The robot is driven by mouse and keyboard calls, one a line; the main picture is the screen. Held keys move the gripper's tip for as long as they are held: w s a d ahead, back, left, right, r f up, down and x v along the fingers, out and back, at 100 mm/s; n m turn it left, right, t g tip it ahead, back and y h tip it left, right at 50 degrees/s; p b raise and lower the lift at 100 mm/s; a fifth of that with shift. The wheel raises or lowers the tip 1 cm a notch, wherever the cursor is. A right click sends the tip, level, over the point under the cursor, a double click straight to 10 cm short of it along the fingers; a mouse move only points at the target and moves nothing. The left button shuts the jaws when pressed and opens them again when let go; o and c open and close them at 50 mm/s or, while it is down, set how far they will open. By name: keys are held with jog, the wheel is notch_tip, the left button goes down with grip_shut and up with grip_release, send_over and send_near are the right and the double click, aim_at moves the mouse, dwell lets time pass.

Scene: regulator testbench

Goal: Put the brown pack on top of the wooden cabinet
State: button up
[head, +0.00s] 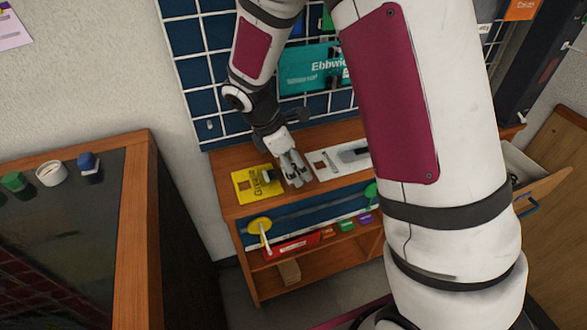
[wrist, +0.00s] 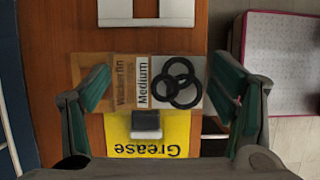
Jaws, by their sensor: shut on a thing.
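The brown pack (wrist: 126,72) shows in the wrist view, with a "Medium" label and black rings on its right part. My gripper (wrist: 163,92) has one finger at each side of the pack and is shut on it. In the head view, my gripper (head: 296,178) is over the top of the wooden cabinet (head: 232,157), which has open shelves below. I cannot pick out the pack there. The cabinet's wooden top (wrist: 168,38) lies below the pack in the wrist view; whether they touch is unclear.
A yellow Grease pack (head: 256,183) with a dark block on it lies left of my gripper. A white panel (head: 328,162) lies to the right. A blue gridded board (head: 210,80) stands behind. A dark-topped table (head: 90,215) is at left; an open drawer (head: 545,187) juts out at right.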

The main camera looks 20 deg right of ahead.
jog(key=shift+f, duration=1.05)
jog(key=shift+f, duration=0.15)
jog(key=o, duration=0.9)
jog(key=shift+o, duration=0.2)
jog(key=p+v, duration=0.2)
jog(key=v, duration=1)
jog(key=shift+r, duration=0.3)
